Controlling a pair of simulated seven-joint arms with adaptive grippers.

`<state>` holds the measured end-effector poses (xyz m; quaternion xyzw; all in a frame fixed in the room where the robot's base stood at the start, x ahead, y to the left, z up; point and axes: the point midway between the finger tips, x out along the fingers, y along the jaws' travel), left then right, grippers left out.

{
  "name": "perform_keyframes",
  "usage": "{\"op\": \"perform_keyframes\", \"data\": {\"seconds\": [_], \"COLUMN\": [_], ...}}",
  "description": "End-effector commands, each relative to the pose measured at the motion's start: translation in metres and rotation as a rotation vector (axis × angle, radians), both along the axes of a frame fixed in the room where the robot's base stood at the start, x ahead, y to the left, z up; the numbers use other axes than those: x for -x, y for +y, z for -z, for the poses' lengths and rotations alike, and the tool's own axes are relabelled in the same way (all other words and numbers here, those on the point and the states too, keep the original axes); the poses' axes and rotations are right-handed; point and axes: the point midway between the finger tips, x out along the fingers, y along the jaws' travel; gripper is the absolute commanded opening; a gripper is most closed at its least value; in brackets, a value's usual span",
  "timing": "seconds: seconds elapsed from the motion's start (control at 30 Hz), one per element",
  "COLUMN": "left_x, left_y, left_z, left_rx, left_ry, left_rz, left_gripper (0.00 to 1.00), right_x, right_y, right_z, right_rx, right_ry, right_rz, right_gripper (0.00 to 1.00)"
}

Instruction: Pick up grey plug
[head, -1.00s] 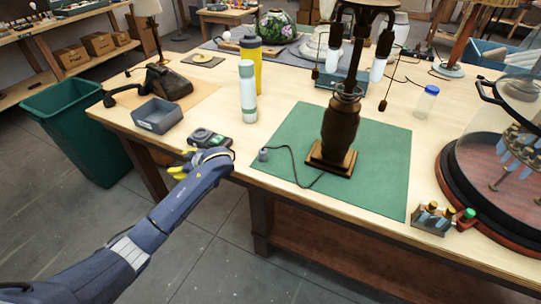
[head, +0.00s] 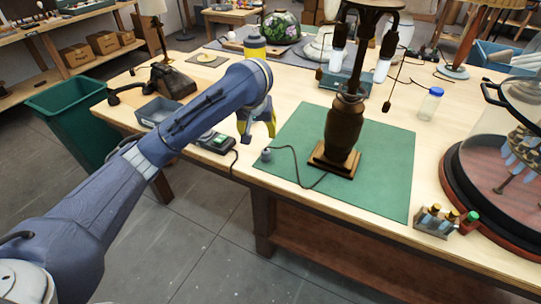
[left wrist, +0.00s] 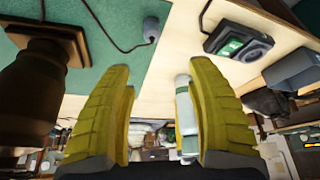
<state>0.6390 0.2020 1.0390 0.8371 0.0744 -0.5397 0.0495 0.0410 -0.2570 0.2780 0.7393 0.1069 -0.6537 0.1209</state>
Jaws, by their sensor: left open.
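The grey plug (head: 266,155) lies near the left edge of the green mat (head: 385,185), on the end of a dark cord that runs to the base of the brown lamp (head: 345,125). It also shows in the left wrist view (left wrist: 151,28), at the top, beyond the fingertips. My left gripper (head: 258,128) hangs above the table, up and to the left of the plug, fingers pointing down. In the left wrist view its yellow fingers (left wrist: 160,75) are apart with nothing held between them. My right gripper is in neither view.
A glass dome (head: 500,170) stands at the right.

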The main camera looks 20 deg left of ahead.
Motion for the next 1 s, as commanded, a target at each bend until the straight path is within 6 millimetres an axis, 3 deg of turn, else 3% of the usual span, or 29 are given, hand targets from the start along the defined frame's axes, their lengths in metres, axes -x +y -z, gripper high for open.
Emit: {"op": "perform_keyframes", "data": {"seconds": [0.27,1.0], "left_x": [0.007,-0.022], "left_y": [-0.01,-0.005], "left_z": [0.0,0.073], "left_rx": [0.005,0.005], "left_ry": [0.034,0.038], "left_rz": [0.078,0.072], "left_gripper": [0.57,0.57], "right_x": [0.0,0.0], "right_y": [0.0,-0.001], "right_z": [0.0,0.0], "right_rx": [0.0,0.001], "right_ry": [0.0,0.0], "right_rz": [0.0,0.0], "right_gripper": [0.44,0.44]}}
